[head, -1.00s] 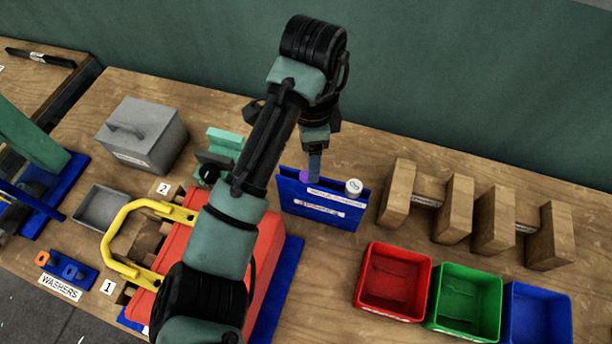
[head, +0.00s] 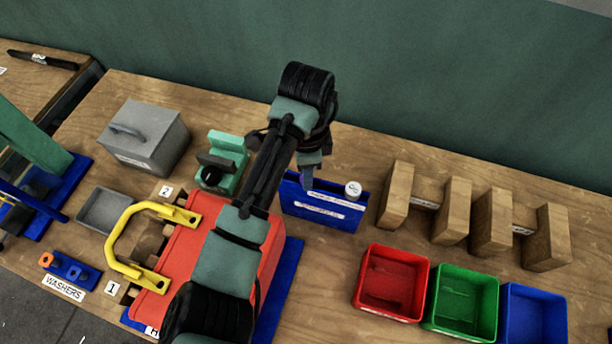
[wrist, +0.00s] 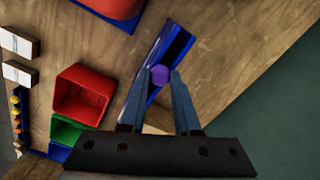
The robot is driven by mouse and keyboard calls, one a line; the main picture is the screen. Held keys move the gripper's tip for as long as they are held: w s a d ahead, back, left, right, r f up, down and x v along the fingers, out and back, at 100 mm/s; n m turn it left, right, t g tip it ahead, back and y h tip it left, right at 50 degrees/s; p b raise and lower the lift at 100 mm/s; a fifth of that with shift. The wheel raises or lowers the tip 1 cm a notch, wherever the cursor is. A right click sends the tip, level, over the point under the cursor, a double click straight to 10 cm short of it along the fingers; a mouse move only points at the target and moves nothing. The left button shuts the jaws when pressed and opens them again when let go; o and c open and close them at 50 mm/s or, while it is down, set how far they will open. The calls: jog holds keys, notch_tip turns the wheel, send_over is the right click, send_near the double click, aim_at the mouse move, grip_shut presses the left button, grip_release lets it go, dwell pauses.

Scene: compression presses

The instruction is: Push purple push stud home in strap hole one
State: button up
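The purple push stud (wrist: 159,74) shows as a round head between my fingertips in the wrist view; it is hidden in the head view. My gripper (head: 308,178) points down at the left part of the blue upright rack (head: 322,210). In the wrist view my gripper (wrist: 161,76) has a finger on each side of the stud, at the rack (wrist: 158,62). Whether the fingers press on the stud I cannot tell. The yellow strap (head: 122,236) arches off the left side of the red case (head: 180,245). Its lower end lies near the label 1 (head: 113,288).
A white round-topped piece (head: 353,188) stands at the rack's right end. Red (head: 369,308), green (head: 437,319) and blue (head: 512,333) bins stand in front. Wooden blocks (head: 395,195) stand right. A grey lidded box (head: 148,150) and green clamp (head: 215,165) stand left.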

grip_shut()
